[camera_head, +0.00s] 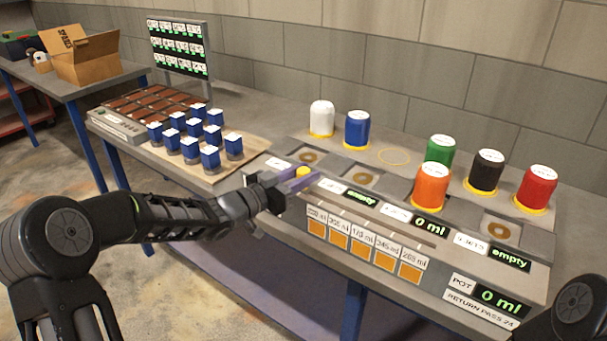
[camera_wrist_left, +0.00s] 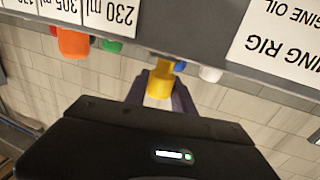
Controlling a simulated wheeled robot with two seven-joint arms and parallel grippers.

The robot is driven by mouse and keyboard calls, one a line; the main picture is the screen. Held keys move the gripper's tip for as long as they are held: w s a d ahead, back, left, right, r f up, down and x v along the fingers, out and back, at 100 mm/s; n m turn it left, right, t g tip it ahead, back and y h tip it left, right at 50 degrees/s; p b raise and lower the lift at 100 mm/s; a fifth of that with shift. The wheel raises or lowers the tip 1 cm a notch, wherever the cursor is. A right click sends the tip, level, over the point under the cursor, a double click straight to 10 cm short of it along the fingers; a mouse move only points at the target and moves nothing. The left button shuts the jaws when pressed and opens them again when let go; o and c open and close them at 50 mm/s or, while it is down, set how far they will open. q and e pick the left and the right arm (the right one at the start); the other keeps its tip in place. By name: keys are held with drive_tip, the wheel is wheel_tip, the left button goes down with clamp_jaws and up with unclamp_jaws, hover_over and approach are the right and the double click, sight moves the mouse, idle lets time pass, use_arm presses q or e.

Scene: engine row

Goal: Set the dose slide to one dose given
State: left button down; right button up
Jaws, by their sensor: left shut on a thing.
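The dose slide shows as a yellow knob (camera_head: 303,172) at the left end of the rig's front panel. My left gripper (camera_head: 294,180) is shut on this knob. In the left wrist view the yellow knob (camera_wrist_left: 160,84) sits between the two dark fingers, close under the grey panel edge. The rig (camera_head: 385,285) has small green displays reading "empty", "0 ml" and "empty", and a pot display (camera_head: 501,299) reading "0 ml". An orange canister (camera_head: 431,186) stands upright at the middle station. My right gripper is out of view; only part of that arm shows at the lower right.
White, blue, green, black and red canisters (camera_head: 537,188) stand along the back on yellow rings. One yellow ring (camera_head: 394,157) is empty. A tray (camera_head: 222,176) of blue-and-white jars stands to the left. Cards above orange squares line the rig's front.

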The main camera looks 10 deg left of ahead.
sight(324, 199)
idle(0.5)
use_arm(q)
drive_tip(key=shift+s+d+f, duration=0.1)
drive_tip(key=shift+d, duration=0.15)
drive_tip(key=d+b, duration=0.1)
drive_tip(key=s+d+b, duration=0.1)
drive_tip(key=d, duration=0.1)
drive_tip(key=s+d+b, duration=0.1)
drive_tip(key=d, duration=0.1)
drive_tip(key=shift+b, duration=0.35)
drive_tip(key=shift+d, duration=0.1)
drive_tip(key=c, duration=1.1)
unclamp_jaws()
drive_tip(key=shift+o, duration=0.2)
